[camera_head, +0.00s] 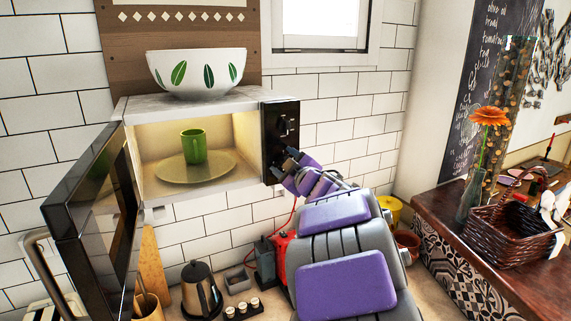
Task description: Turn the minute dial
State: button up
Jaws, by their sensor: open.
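The microwave (190,103) is mounted on the tiled wall with its dark door (95,215) swung open to the left. Its black control panel (281,118) is on the right side of the front. One dial (283,127) shows on the upper part of the panel; the lower part is hidden behind my gripper. My gripper (279,170) is open at the panel's lower part, and I cannot tell whether it touches a dial. My purple and grey arm reaches up from below. A green mug (194,147) stands on the turntable plate (196,172) inside.
A white bowl with green leaves (197,72) stands on top of the microwave. A kettle (201,291), small jars (242,308) and a red item (281,250) are on the counter below. A wicker basket (508,238) and flower vase (470,197) stand on the right counter.

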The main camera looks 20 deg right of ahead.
jog(key=shift+s, duration=0.1)
jog(key=s, duration=1.7)
jog(key=shift+d, duration=0.3)
jog(key=shift+f, duration=0.1)
